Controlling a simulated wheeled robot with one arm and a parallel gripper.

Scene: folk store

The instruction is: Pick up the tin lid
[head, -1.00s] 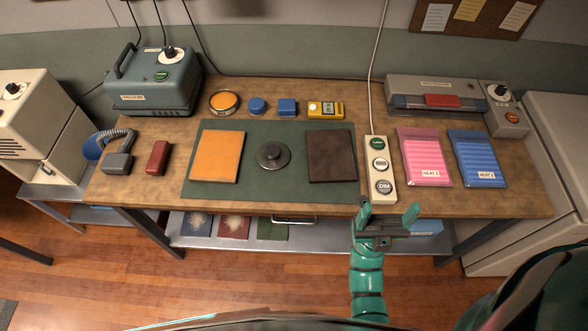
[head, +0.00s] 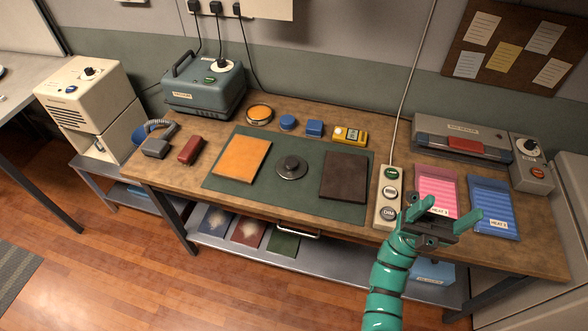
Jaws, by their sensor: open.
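A dark round disc with a raised knob (head: 291,166) lies flat on the green mat (head: 226,182), between an orange book-like slab (head: 242,158) and a dark brown one (head: 344,177). It looks like the tin lid. An open-looking round tin with orange contents (head: 259,115) stands behind the mat. My gripper (head: 448,209) is open and empty at the front right of the bench, well to the right of the disc. It overlaps the lower part of the pink packet in the picture.
A white switch strip (head: 388,198) lies between the mat and my gripper. Pink (head: 436,187) and blue (head: 493,207) packets lie at the right, before a grey sealing machine (head: 462,138). A red block (head: 190,150) sits at the left. The wooden bench (head: 160,182) has a shelf below.

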